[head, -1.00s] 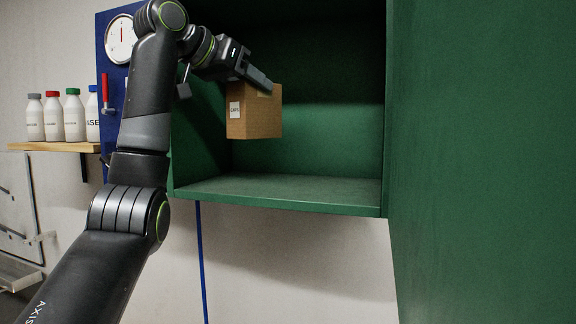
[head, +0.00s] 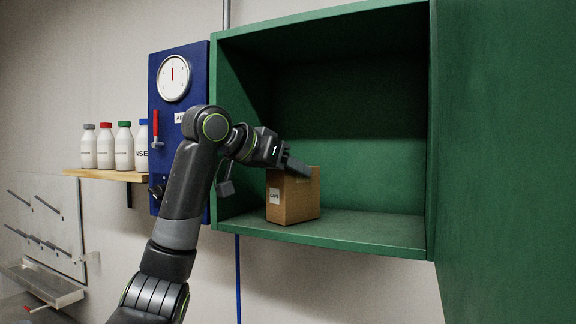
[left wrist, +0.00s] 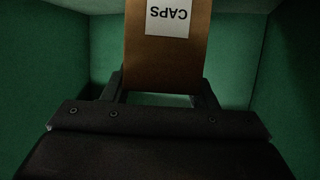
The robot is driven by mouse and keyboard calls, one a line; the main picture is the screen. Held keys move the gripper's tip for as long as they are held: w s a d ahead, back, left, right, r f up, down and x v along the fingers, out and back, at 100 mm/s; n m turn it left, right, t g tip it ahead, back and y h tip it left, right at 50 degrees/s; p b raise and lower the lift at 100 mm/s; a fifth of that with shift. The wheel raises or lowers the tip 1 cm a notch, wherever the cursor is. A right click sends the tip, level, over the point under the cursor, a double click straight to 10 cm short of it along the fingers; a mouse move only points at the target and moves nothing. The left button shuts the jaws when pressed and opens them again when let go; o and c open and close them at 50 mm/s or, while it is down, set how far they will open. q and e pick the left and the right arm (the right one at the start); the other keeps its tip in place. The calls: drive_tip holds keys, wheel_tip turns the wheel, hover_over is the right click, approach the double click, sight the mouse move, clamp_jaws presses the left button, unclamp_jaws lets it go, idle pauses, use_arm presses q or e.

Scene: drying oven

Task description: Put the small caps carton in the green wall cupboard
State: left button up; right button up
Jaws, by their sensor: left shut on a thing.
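The small caps carton (head: 293,198) is a brown box with a white label. In the head view it is upright inside the green wall cupboard (head: 345,233), at or just above the cupboard floor near its front left; I cannot tell whether it touches. My left gripper (head: 297,168) is shut on the carton's upper part, reaching in from the left. In the left wrist view the carton (left wrist: 166,60) sits between the two fingers, its "CAPS" label upside down. My right gripper is not in view.
The cupboard's open green door (head: 505,150) stands at the right. The cupboard floor right of the carton is clear. A blue panel with a round gauge (head: 174,78) is left of the cupboard. Several capped bottles stand on a wooden shelf (head: 105,175).

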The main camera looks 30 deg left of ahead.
use_arm(q)
drive_tip(key=shift+d, duration=0.15)
drive_tip(key=o, duration=0.9)
drive_tip(key=shift+f, duration=0.15)
drive_tip(key=o, duration=0.5)
drive_tip(key=shift+c, duration=0.2)
drive_tip(key=shift+r, duration=0.25)
drive_tip(key=shift+s+b, duration=0.2)
drive_tip(key=shift+b, duration=0.1)
drive_tip(key=b+v, duration=0.5)
drive_tip(key=v, duration=0.6)
drive_tip(key=shift+s, duration=0.3)
drive_tip(key=shift+r, duration=0.1)
